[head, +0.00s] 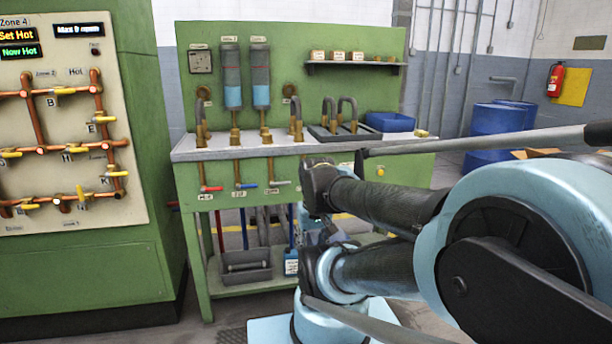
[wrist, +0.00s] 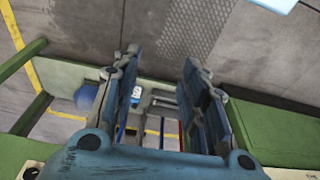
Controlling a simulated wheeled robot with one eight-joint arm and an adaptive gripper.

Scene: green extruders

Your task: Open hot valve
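A valve with a red handle (head: 211,188) is on the green front of the bench, below the worktop at its left end. A blue-handled valve (head: 246,186) and a grey-handled valve (head: 279,183) are to its right. Small labels by them are too small to read surely; I take the red one as hot. All three handles lie roughly level. My gripper (wrist: 160,60) is open and empty in the wrist view, fingers wide apart over the bench's lower part and the floor. No valve handle shows clearly between the fingers. In the head view my arm mostly hides the gripper.
The green bench (head: 330,178) carries two blue-filled cylinders, hooked pipes and a blue tray (head: 390,122). A grey bin (head: 246,268) sits on its lower shelf. A green panel (head: 65,150) with copper pipes and yellow valves stands left. Blue drums (head: 495,132) stand at the right.

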